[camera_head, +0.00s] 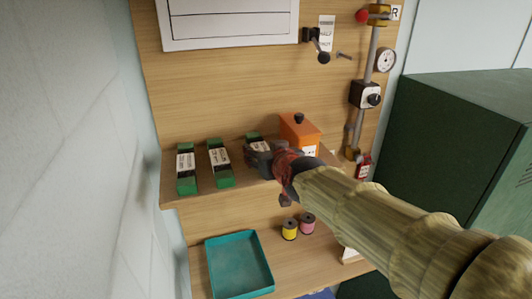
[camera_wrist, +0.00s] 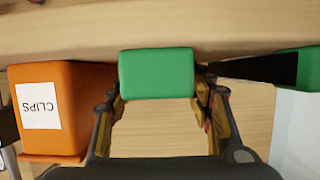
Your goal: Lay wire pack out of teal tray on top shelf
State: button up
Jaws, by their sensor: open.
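The teal tray (camera_head: 240,265) sits on the lower shelf, and its visible floor is bare. Three green packs with white labels lie on the top shelf: a left one (camera_head: 186,168), a middle one (camera_head: 220,163) and a right one (camera_head: 256,140) partly hidden by my gripper (camera_head: 258,160). In the wrist view my gripper (camera_wrist: 158,95) is open, with a finger on each side of the near end of a green pack (camera_wrist: 156,74). Small gaps show beside the pack. Another green pack (camera_wrist: 302,68) shows at the right edge.
An orange CLIPS box (camera_head: 299,130) stands close right of the right pack; it also shows in the wrist view (camera_wrist: 75,100). Yellow (camera_head: 289,229) and pink (camera_head: 308,222) spools stand on the lower shelf. A dark green cabinet (camera_head: 455,150) is at right.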

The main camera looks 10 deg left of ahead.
jog(key=shift+s+d+r, duration=0.1)
jog(key=shift+s+r, duration=0.05)
jog(key=shift+r, duration=0.15)
jog(key=p+v, duration=0.4)
jog(key=v, duration=0.7)
jog(key=shift+s+d, duration=0.2)
jog(key=shift+s, duration=0.05)
jog(key=s+d+f+m+g+h, duration=0.2)
jog(key=s+d+f, duration=0.3)
jog(key=d, duration=0.5)
jog(key=s+d+f+m+g+h, duration=0.2)
jog(key=s+d+f, duration=0.2)
jog(key=s+d, duration=0.5)
jog(key=s+d+f+m+g+h, duration=0.2)
jog(key=s+d+f, duration=0.3)
jog(key=d, duration=0.5)
jog(key=s+h, duration=0.1)
jog(key=s, duration=0.1)
jog(key=shift+s+d+f, duration=0.3)
jog(key=shift+f, duration=0.05)
notch_tip(320, 180, down, 28)
jog(key=b, duration=2.7)
jog(key=shift+r+b, duration=0.15)
jog(key=shift+b, duration=0.25)
